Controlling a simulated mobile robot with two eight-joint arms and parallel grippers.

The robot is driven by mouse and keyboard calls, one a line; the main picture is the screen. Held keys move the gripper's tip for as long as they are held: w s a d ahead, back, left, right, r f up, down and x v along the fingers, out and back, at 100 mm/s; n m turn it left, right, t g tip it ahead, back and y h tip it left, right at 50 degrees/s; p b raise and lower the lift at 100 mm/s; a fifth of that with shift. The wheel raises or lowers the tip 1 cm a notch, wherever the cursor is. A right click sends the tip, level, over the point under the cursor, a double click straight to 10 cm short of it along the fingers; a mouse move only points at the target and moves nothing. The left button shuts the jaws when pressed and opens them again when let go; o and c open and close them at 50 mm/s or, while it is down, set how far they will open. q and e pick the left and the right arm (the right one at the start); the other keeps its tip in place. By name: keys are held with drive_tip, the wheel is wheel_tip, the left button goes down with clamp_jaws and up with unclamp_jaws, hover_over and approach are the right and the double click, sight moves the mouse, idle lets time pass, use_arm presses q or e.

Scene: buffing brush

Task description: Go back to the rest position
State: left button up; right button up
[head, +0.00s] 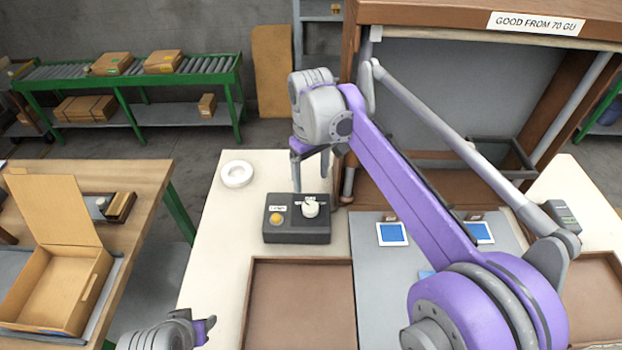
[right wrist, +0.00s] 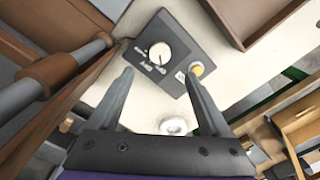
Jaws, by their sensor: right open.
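My right gripper (head: 311,170) points down above the back edge of a dark control box with a white knob and a yellow button. In the right wrist view its two fingers (right wrist: 160,100) are spread apart with nothing between them. The control box (head: 296,233) sits on the pale table, and it also shows in the right wrist view (right wrist: 176,75) beyond the fingertips. The white knob (head: 310,208) stands on its right part and the yellow button (head: 277,218) on its left. My left gripper (head: 200,328) shows only partly at the bottom edge, away from the box; its jaw opening is unclear.
A white ring (head: 237,174) lies behind the box. A brown tray (head: 300,300) lies in front. A brown wooden frame (head: 365,185) rises close to my right gripper. An open cardboard box (head: 45,290) stands on a wooden table at left. A conveyor (head: 205,70) stands behind.

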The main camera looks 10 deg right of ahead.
idle(0.3)
drive_tip(key=s+d+f+m+t, duration=0.1)
drive_tip(key=s+f, duration=0.3)
drive_tip(key=s, duration=0.4)
drive_tip(key=s+d+f+m+t, duration=0.2)
drive_tip(key=s+d+f, duration=0.2)
drive_tip(key=s, duration=0.4)
drive_tip(key=s+d+f+m+t, duration=0.2)
drive_tip(key=s+f, duration=0.2)
drive_tip(key=s, duration=0.3)
drive_tip(key=shift+s+d, duration=0.25)
drive_tip(key=shift+s, duration=0.15)
drive_tip(key=shift+s+f, duration=0.2)
